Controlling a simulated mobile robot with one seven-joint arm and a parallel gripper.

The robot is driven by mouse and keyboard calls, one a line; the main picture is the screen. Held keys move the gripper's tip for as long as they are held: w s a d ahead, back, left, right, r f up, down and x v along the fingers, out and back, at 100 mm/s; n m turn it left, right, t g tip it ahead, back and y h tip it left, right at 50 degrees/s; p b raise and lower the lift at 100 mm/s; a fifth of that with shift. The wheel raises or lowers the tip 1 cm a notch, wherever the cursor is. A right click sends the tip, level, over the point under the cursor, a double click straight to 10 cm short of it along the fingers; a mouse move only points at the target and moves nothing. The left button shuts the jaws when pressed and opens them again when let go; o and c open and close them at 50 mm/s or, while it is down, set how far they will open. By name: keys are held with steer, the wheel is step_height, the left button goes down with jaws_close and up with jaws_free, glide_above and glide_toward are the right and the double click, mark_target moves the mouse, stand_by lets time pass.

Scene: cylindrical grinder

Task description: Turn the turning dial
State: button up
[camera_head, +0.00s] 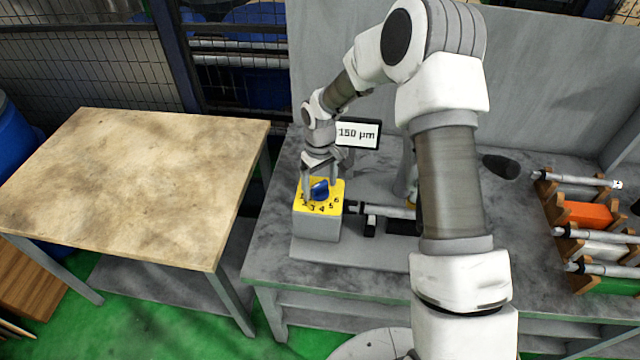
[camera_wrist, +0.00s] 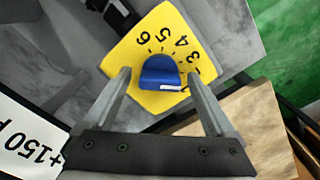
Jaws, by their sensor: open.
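The turning dial is a blue knob (camera_head: 319,190) on a yellow numbered plate (camera_head: 338,187) atop a grey box (camera_head: 317,224). In the wrist view the blue knob (camera_wrist: 160,72) has a white mark on its lower edge, and the yellow plate (camera_wrist: 165,22) carries black numbers, with 3 to 6 readable. My gripper (camera_head: 319,193) points down over the dial. In the wrist view my gripper (camera_wrist: 160,78) is open, one finger on each side of the knob. I cannot tell whether either finger touches it.
A display (camera_head: 359,134) reading 150 µm stands behind the dial; its sign is hidden in the head view. A cylindrical workpiece (camera_head: 388,210) lies right of the box. Racks with several cylindrical parts (camera_head: 590,235) stand at the right. A wooden-topped table (camera_head: 130,180) at left is bare.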

steer(key=shift+f, duration=0.2)
steer(key=c, duration=1.3)
steer(key=shift+n+b, duration=0.7)
steer(key=shift+n, duration=2.2)
steer(key=o, duration=1.3)
